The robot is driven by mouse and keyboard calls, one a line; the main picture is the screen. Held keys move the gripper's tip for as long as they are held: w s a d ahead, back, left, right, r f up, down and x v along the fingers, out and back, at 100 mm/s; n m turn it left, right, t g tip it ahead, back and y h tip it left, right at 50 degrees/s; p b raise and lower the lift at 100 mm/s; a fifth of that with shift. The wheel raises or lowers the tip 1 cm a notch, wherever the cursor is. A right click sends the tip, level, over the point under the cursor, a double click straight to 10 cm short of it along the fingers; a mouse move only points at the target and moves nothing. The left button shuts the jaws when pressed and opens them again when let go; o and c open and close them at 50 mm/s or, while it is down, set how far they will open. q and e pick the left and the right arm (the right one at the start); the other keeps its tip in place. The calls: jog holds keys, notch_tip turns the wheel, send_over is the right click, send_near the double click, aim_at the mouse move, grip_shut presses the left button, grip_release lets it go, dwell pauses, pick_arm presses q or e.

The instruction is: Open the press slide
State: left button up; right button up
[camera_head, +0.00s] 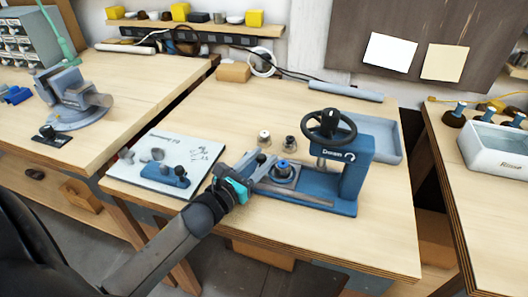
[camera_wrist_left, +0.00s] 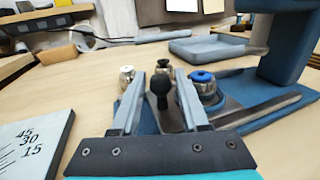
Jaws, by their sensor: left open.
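The blue press (camera_head: 354,171) stands on the middle table, with a dark handwheel (camera_head: 329,125) on top and a flat base running left. A slide plate (camera_wrist_left: 228,109) lies on that base and carries a metal part with a blue top (camera_wrist_left: 203,77), also seen in the head view (camera_head: 283,166). A black ball knob (camera_wrist_left: 158,86) stands at the slide's near left end. My left gripper (camera_head: 257,168) is open at this end, and in the left wrist view its two fingers stand on either side of the knob. Contact with the knob cannot be told. My right gripper is not in view.
A white board (camera_head: 151,172) with a small blue fixture lies left of the press. Two small metal parts (camera_head: 290,144) stand behind the slide. A grey-blue tray (camera_head: 383,156) is behind the press. A vise (camera_head: 75,104) sits on the left table.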

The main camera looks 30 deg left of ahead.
pick_arm(q)
grip_shut()
dwell(0.4)
dwell(1.1)
